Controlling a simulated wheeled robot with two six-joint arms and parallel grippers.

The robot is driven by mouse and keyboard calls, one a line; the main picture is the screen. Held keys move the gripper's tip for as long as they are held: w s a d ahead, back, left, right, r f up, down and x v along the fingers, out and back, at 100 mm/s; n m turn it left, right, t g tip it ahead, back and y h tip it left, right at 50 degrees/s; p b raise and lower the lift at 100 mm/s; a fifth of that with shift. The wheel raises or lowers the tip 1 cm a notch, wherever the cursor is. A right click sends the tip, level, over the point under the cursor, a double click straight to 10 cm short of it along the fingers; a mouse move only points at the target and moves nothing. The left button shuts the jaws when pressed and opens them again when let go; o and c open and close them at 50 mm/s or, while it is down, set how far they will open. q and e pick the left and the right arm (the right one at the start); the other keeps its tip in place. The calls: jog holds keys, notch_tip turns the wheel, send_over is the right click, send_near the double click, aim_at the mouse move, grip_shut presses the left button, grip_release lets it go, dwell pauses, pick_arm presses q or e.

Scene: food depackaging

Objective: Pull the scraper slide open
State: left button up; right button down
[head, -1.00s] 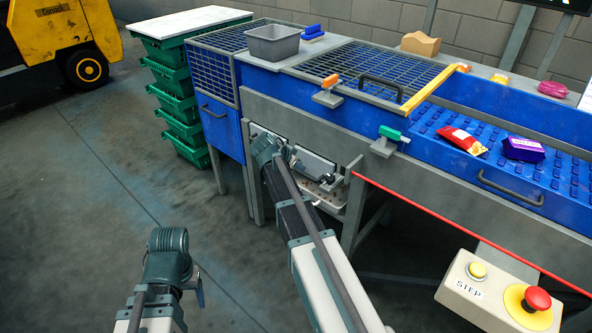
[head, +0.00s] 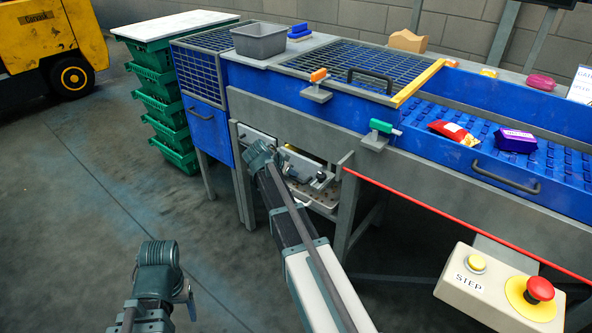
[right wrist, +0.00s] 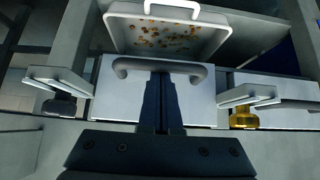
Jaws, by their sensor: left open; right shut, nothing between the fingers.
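A pale flat panel with a grey bar handle (right wrist: 122,67), which looks like the scraper slide, shows in the right wrist view below a white tray. My right gripper (right wrist: 160,78) is shut and empty, its fingertips at the middle of that handle; I cannot tell whether they touch it. In the head view my right arm reaches to the recess under the machine, and the slide is hard to make out there. My left gripper (head: 160,268) hangs over the floor at lower left, open, away from the machine, its fingertips mostly hidden.
The white tray (right wrist: 112,35) holds brown crumbs. Brackets with a dark knob (right wrist: 58,107) and a brass knob (right wrist: 243,117) flank the handle. A frame leg (head: 350,215) stands right of my right arm. A control box (head: 470,287) is at lower right. Floor at left is clear.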

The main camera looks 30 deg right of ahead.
jog(key=s+a, duration=0.3)
jog(key=a, duration=0.6)
jog(key=s+a, duration=0.4)
jog(key=a, duration=0.5)
jog(key=shift+s+a, duration=0.15)
jog(key=shift+s, duration=0.15)
